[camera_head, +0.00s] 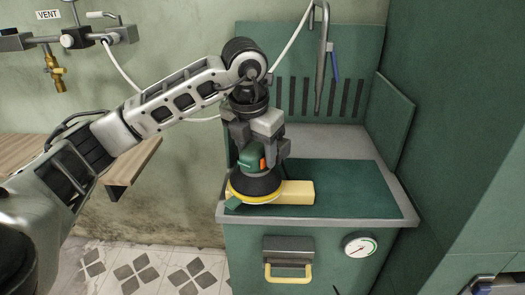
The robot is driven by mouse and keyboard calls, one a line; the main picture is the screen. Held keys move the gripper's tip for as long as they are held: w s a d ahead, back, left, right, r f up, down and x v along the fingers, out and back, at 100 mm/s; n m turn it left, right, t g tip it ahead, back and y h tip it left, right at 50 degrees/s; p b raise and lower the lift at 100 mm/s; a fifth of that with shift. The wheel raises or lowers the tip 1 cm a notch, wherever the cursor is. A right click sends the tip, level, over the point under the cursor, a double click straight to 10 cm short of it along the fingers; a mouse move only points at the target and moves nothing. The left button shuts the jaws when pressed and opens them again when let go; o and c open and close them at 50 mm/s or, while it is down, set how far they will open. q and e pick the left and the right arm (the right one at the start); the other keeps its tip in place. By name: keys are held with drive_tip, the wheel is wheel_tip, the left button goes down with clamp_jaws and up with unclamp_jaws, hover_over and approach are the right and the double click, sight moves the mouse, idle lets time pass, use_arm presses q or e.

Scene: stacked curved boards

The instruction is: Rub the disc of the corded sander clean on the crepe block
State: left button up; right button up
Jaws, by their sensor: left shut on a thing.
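The corded sander (256,182) has a green body with an orange part, a dark skirt and a yellow-rimmed disc at its bottom. My left gripper (262,148) is shut on the sander's body from above and holds it upright. The pale yellow crepe block (299,192) lies on the green mat at the front of the bench. The sander's disc overlaps the left part of the block in the picture and hides it. I cannot tell for sure whether disc and block touch. My right gripper is not in view.
The green mat (350,178) has free room to the right, on a grey-rimmed bench (402,215) with slotted back and side panels. A metal pipe with a blue handle (334,62) hangs behind. A gauge (360,245) and yellow handle (288,274) are on the bench front.

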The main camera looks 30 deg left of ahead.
use_arm(q)
drive_tip(key=shift+s+a, duration=0.4)
drive_tip(key=shift+a, duration=0.3)
drive_tip(key=shift+w+d+r, duration=0.15)
drive_tip(key=shift+d, duration=0.15)
drive_tip(key=shift+w+d+p, duration=0.2)
drive_tip(key=shift+w+d, duration=0.2)
drive_tip(key=shift+d, duration=0.2)
drive_tip(key=shift+w+d+p, duration=0.15)
drive_tip(key=shift+w+d, duration=0.2)
drive_tip(key=shift+d, duration=0.25)
